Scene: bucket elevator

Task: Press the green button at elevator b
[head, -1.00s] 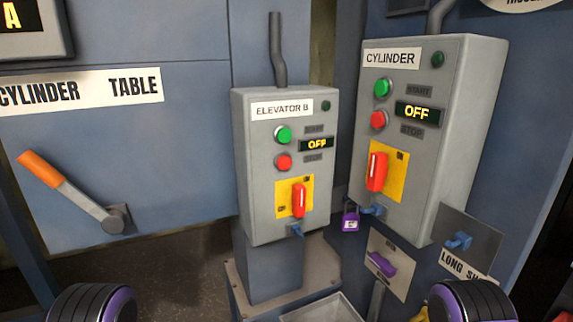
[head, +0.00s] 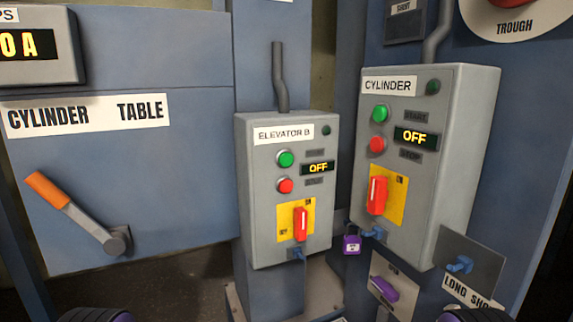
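The Elevator B control box (head: 262,205) is grey and stands upright in the middle of the head view. Its green button (head: 286,159) is at the upper part of the front, left of a dark "START" label. A red button (head: 285,186) sits just below it. The display (head: 317,168) reads OFF. A red rotary switch (head: 301,224) on a yellow plate is lower down. Nothing touches the box's buttons. Only small dark and purple rounded parts of mine show at the bottom edge; no gripper fingers show in the view.
The Cylinder box (head: 455,160), with its own green button (head: 380,113), stands close on the right. A purple padlock (head: 352,244) hangs between the boxes. An orange-handled lever (head: 75,212) sticks out at left. The space in front of the Elevator B box is clear.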

